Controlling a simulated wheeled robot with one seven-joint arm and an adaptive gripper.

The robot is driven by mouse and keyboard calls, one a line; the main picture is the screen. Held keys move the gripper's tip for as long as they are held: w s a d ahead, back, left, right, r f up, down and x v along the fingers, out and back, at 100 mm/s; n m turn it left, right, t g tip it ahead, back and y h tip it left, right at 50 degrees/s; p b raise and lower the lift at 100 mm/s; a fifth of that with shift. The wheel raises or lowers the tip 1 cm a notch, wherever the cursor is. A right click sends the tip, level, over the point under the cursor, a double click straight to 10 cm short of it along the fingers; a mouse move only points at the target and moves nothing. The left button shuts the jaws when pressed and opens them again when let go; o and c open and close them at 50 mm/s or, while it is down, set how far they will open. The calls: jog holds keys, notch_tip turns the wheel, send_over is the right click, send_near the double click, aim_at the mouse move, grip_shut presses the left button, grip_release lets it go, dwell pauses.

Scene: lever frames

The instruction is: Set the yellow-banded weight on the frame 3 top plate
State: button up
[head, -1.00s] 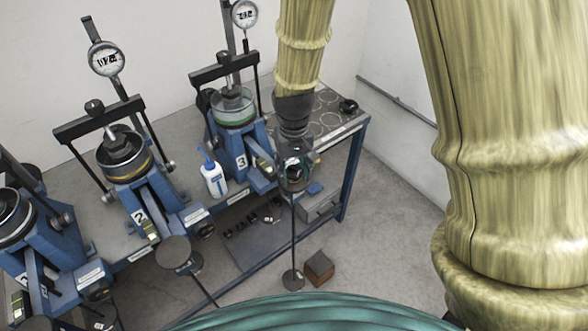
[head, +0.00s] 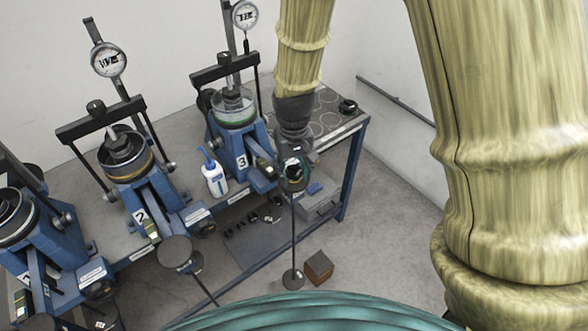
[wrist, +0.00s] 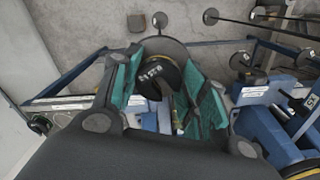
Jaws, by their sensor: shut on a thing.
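My gripper (head: 294,178) is at the outer end of frame 3 (head: 241,161) in the head view. In the wrist view its green-padded fingers (wrist: 160,78) are shut on a dark round weight (wrist: 157,72) with pale markings and a thin yellowish edge. A grey round plate (wrist: 165,46), seemingly the frame 3 top plate, shows just beyond and behind the weight. The weight overlaps the plate in the picture; I cannot tell whether they touch. In the head view my gripper hides most of the weight and plate. The hanger rod (head: 293,235) drops below my gripper.
Frame 2 (head: 140,216), with its own round plate (head: 174,251), stands to the left. A blue-capped bottle (head: 214,179) stands between the frames. A brown block (head: 319,266) is on the floor beside the hanger's lower disc (head: 293,279). Floor to the right is clear.

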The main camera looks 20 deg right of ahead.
jog(key=shift+f, duration=0.35)
dwell(0.4)
jog(key=o, duration=1.1)
jog(key=shift+r, duration=0.1)
jog(key=shift+r+p, duration=2.05)
jog(key=shift+r, duration=1.4)
jog(key=shift+s+f, duration=0.1)
